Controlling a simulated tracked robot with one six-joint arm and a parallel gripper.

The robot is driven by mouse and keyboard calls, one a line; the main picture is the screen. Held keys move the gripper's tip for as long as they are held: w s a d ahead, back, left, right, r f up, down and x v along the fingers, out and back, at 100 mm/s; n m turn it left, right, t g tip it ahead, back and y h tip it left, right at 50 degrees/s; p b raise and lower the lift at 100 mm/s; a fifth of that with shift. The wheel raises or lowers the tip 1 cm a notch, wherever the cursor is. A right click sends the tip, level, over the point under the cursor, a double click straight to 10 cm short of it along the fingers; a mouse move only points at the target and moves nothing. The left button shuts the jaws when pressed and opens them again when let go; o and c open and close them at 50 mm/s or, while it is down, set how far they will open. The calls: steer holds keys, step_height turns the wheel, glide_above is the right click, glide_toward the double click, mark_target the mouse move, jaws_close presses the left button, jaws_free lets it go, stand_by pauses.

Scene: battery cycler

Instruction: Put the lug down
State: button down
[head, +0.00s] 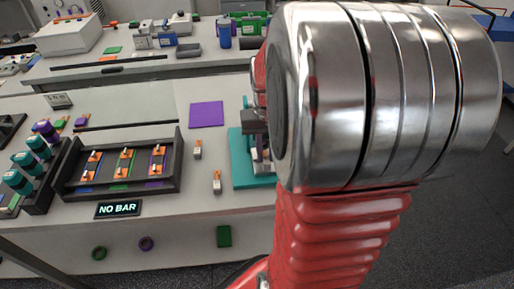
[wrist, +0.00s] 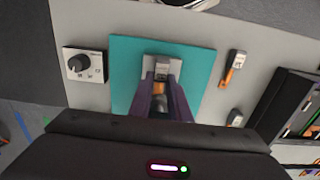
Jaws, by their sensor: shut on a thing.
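My gripper (wrist: 161,84) is shut on a lug (wrist: 160,61), a small piece with a grey end and orange metal between the fingers. It is over the teal mat (wrist: 124,72) in the wrist view; whether the lug touches the mat is unclear. In the head view my arm hides most of the teal mat (head: 240,173), and the held lug (head: 259,156) shows partly beside the arm. Two similar grey-and-orange pieces lie on the bench left of the mat, a far one (head: 198,150) and a near one (head: 217,183).
A purple mat (head: 206,114) lies further back. In the wrist view a knob box (wrist: 86,64) stands left of the teal mat.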

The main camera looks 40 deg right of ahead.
mark_target(265, 158)
steer(key=shift+s+f, duration=0.25)
steer(key=shift+f, duration=0.1)
steer(key=shift+w+a+f, duration=0.1)
steer(key=shift+w, duration=0.05)
steer(key=shift+f, duration=0.1)
steer(key=c, duration=1.7)
jaws_free()
steer(key=shift+o, duration=0.2)
step_height(265, 158, up, 12)
steer(key=shift+a, duration=0.1)
